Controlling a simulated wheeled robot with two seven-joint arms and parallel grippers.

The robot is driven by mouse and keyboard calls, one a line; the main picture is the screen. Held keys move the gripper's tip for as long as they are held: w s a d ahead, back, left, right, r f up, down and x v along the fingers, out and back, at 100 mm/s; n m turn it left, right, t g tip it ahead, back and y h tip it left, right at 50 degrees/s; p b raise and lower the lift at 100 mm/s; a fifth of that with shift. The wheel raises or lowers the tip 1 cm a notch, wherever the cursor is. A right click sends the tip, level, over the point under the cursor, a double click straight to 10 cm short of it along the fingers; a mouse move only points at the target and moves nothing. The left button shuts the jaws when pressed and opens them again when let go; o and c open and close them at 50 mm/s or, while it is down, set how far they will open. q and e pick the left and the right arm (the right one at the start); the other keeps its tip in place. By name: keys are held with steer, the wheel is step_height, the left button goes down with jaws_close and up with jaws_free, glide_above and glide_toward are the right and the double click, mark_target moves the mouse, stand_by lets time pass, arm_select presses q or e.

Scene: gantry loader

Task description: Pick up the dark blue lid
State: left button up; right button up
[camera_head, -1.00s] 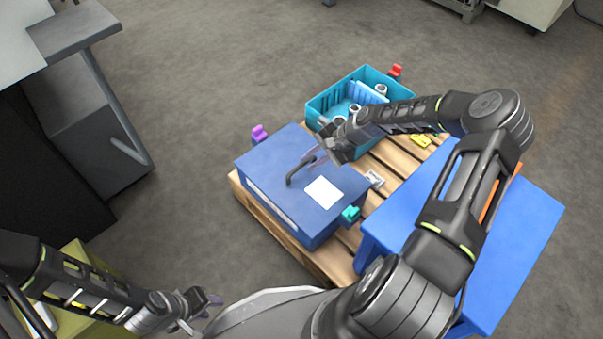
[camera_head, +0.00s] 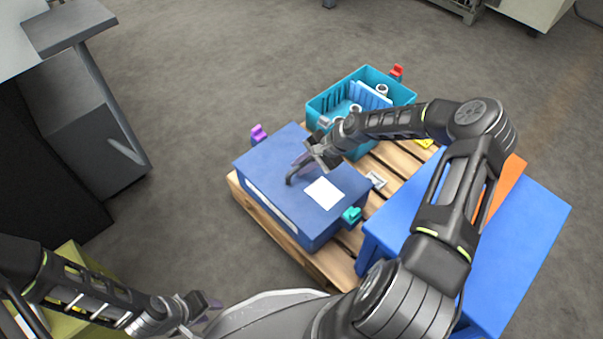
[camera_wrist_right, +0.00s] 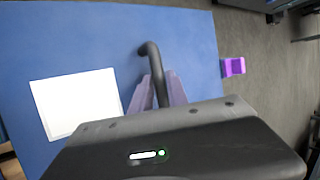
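The dark blue lid (camera_head: 270,165) lies flat on top of a blue box on the pallet. It carries a dark bent handle (camera_head: 292,177) and a white label (camera_head: 323,193). The lid fills much of the right wrist view (camera_wrist_right: 75,40). My right gripper (camera_head: 308,160) is at the handle. In the right wrist view its purple fingers (camera_wrist_right: 160,88) lie on either side of the handle (camera_wrist_right: 152,52), with little or no gap visible, so its grip is unclear. My left gripper (camera_head: 208,304) is low at the left, away from the lid; its opening is unclear.
A teal bin (camera_head: 345,88) with white cylindrical parts stands behind the box. Purple (camera_head: 259,133) and teal (camera_head: 352,215) clips sit at the box's sides. A blue table (camera_head: 520,230) with an orange item (camera_head: 505,185) is at right. Wooden pallet slats (camera_head: 335,262) lie beneath the box.

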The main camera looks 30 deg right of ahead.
steer(key=shift+c, duration=0.6)
jaws_close()
stand_by(0.8)
